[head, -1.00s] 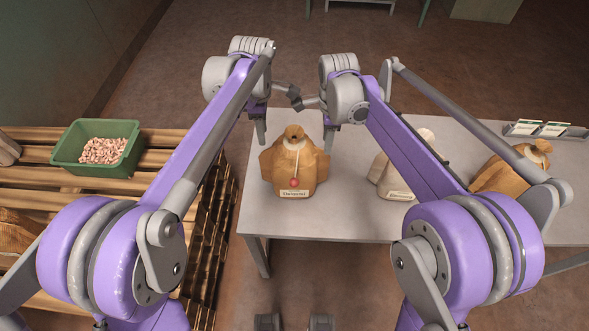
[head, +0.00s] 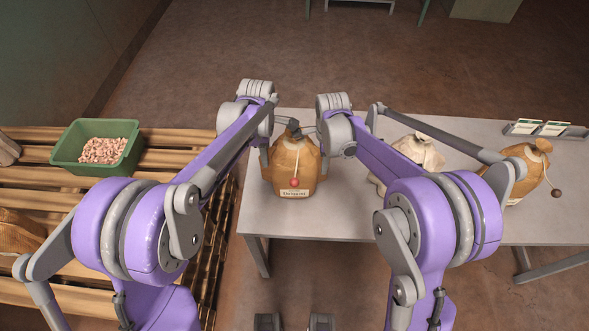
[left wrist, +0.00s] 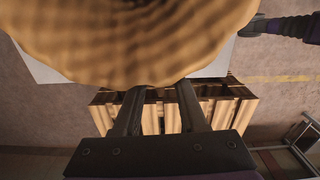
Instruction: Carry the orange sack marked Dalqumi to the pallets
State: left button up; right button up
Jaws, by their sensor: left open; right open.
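An orange-brown tied sack (head: 296,168) stands upright on the grey table (head: 300,222). It has a red bead on a cord and a white front label too small to read surely. My left gripper (head: 265,156) is open at the sack's left side. My right gripper (head: 324,146) is open at its right side, its fingers mostly hidden by my arm. In the left wrist view the sack (left wrist: 130,40) looms above my open left fingers (left wrist: 160,95); contact cannot be told. The wooden pallets (head: 130,163) are stacked to the left of the table.
A green bin (head: 62,158) of pale pink nuts sits on the pallets, with brown sacks at the left edge. A whitish sack (head: 418,152) and another orange-brown sack (head: 520,170) stand farther right on the table. A card holder (head: 548,130) is at the back right.

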pick_arm(q)
jog(key=shift+c, duration=0.2)
pick_arm(e)
jog(key=shift+c, duration=0.2)
pick_arm(q)
grip_shut()
pick_arm(e)
grip_shut()
dwell(0.6)
